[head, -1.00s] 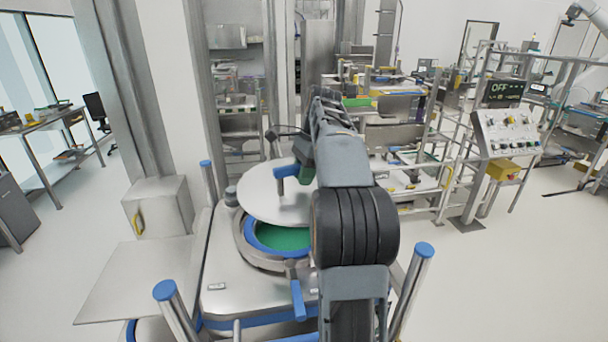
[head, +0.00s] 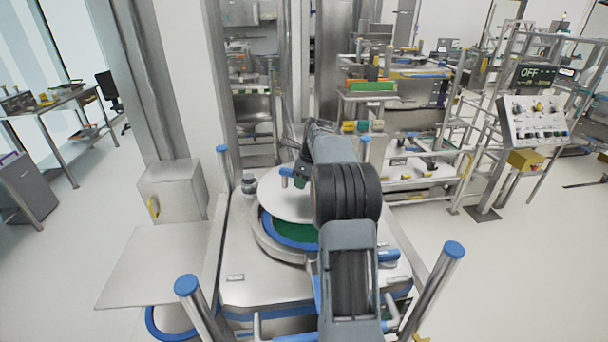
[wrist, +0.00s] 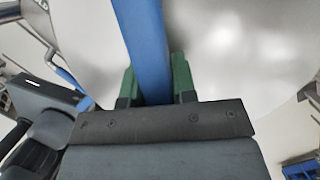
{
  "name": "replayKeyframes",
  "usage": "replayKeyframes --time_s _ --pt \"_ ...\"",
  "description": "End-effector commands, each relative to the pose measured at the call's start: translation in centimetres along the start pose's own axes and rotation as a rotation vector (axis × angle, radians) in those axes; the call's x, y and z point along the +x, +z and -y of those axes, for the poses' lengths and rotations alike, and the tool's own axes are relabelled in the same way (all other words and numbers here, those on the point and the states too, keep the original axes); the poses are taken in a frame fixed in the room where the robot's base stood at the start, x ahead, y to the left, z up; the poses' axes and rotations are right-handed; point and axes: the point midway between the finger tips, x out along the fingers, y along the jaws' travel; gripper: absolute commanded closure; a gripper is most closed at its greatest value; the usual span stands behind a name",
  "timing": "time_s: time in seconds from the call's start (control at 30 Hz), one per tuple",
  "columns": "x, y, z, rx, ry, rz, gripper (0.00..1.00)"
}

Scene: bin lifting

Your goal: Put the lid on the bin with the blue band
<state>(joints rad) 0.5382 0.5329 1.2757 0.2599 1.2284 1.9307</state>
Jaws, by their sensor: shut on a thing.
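The lid (head: 276,192) is a round, pale metal disc with a blue bar handle (head: 287,174). My gripper (head: 301,176) is shut on this handle. In the wrist view, the green fingers of my gripper (wrist: 156,82) stand on both sides of the blue handle (wrist: 148,35), with the lid (wrist: 235,50) behind it. The bin with the blue band (head: 267,228) is below the lid, its green inside showing at the front. The lid covers the far part of the opening and looks raised and off-centre towards the back. My arm hides the right side of both.
The bin sits in a metal station (head: 245,285) with blue-capped posts (head: 186,286) and (head: 453,250) at its front corners. A flat metal plate (head: 150,265) and a grey box (head: 172,192) are at left. A control panel (head: 533,122) stands at right. Open floor lies on both sides.

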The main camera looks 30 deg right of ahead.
Motion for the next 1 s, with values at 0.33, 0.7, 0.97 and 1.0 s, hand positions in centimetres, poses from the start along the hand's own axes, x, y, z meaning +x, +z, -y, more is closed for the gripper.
replayKeyframes --time_s 0.33,0.7,0.97,1.0 --pt "1.6 -0.2 0.0 0.001 -0.007 0.005 1.00" --pt "4.0 -0.9 0.1 -0.001 -0.008 0.005 1.00" --pt "6.0 -1.5 0.1 -0.001 -0.008 0.004 1.00" --pt "6.2 -1.5 0.1 -0.001 -0.008 0.004 1.00"
